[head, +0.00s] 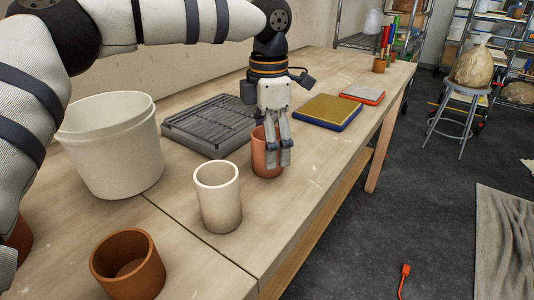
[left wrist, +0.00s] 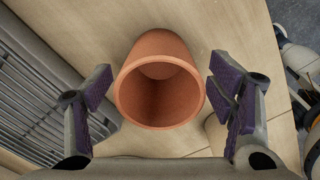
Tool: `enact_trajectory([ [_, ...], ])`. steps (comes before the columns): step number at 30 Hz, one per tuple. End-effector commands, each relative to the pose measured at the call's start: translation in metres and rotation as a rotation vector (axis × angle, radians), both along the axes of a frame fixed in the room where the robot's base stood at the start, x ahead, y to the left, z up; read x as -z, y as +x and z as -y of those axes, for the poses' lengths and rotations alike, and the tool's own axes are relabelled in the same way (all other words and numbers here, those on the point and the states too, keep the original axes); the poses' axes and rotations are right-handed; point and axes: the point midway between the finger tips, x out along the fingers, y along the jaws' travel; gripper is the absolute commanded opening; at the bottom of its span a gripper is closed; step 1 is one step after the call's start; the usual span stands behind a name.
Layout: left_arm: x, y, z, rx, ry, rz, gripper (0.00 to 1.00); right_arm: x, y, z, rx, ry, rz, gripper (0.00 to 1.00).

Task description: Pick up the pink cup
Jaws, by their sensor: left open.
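The pink cup (head: 259,160) stands upright on the wooden table, partly hidden behind my left gripper's fingers in the head view. In the left wrist view the cup (left wrist: 160,85) shows its open mouth and empty inside. My left gripper (head: 279,160) comes down from above at the cup. In the left wrist view its two fingers (left wrist: 162,105) are spread, one on each side of the cup, with a gap on both sides. My right gripper is not in view.
A cream cup (head: 217,200) stands close in front, with a brown pot (head: 128,268) nearer. A white bucket (head: 112,150) and a grey ribbed tray (head: 205,125) are at left. A yellow-topped blue block (head: 328,112) lies behind. The table's right edge is near.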

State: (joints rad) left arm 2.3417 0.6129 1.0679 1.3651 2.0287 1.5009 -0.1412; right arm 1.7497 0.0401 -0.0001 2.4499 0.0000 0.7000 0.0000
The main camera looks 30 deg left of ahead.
Motion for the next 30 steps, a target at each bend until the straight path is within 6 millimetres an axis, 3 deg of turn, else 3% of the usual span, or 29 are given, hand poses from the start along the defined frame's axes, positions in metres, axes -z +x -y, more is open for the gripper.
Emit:
enact_trajectory([
  [4,0.024,-0.001,0.0,0.0,0.001,0.001,0.76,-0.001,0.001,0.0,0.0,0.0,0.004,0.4],
  [11,0.03,-0.001,0.0,-0.001,0.001,0.002,0.76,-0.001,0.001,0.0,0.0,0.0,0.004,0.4],
  [13,0.03,-0.001,0.0,0.0,0.001,0.002,0.67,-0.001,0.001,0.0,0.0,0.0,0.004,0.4],
  [19,0.029,-0.001,0.0,0.0,0.001,0.001,0.21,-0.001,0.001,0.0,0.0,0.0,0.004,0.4],
  [30,0.023,0.0,0.0,0.0,0.001,0.005,0.2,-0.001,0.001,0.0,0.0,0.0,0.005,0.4],
])
